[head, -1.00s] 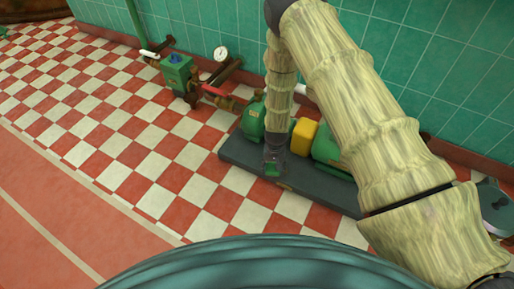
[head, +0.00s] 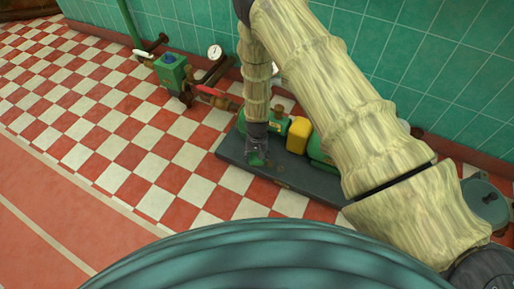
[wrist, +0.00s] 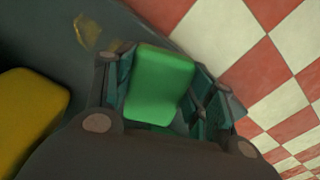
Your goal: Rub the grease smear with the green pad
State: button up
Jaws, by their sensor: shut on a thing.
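My gripper (head: 257,157) points down over the dark grey pump base (head: 230,167), near its left end. It is shut on the green pad (wrist: 160,85), which sits between both fingers in the wrist view. A small green bit of the pad also shows at the fingertips in the head view. The grease smear (wrist: 88,32) is a yellow-brown patch on the dark base, just beyond the pad and to its upper left in the wrist view. I cannot tell whether the pad touches the base.
A yellow block (head: 298,135) and green pump parts (head: 274,122) stand on the base, close behind and right of my gripper. A green valve box (head: 171,70), red-handled pipes and a gauge (head: 214,51) are at the wall. The checkered floor (head: 120,140) to the left is clear.

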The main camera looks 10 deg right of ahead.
jog(key=shift+d+r+p, duration=0.1)
jog(key=shift+r+p, duration=1.4)
jog(key=shift+r, duration=0.65)
